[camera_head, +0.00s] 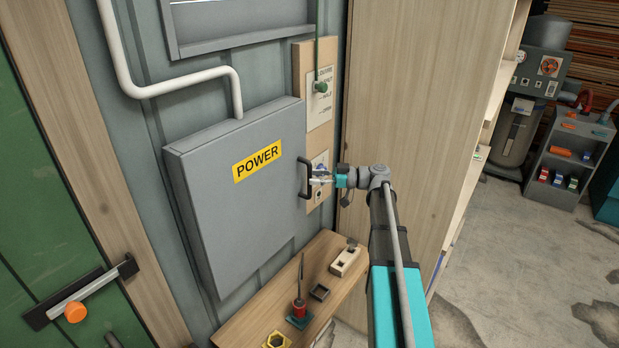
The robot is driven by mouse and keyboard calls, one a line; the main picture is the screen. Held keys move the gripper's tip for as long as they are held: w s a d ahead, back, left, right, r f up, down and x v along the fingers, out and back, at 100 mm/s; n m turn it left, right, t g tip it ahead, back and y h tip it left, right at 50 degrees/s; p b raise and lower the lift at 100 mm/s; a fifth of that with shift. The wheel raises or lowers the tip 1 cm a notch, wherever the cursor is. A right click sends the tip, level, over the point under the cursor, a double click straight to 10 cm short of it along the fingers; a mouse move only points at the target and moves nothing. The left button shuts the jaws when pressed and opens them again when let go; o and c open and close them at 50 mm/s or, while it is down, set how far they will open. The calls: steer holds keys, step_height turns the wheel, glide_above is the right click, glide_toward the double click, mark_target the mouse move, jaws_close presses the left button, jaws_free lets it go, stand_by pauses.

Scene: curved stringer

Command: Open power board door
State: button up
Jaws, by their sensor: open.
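The power board is a grey wall box with a flat grey door (240,215) and a yellow POWER label (257,160). The door looks closed. Its dark bar handle (303,179) stands upright at the door's right edge. My gripper (320,178) is just right of the handle, at about its mid height, with its fingers pointing left toward it. The fingers are open. They are small here, and I cannot tell whether they touch the handle or reach around it.
A wooden shelf (285,295) with small items stands below the box. A wooden cabinet side (420,110) rises right behind my arm. A white pipe (180,85) enters the box top. A green door (50,240) is at left. Floor (510,260) is open at right.

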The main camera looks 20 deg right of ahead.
steer(key=shift+x, duration=1)
jaws_close()
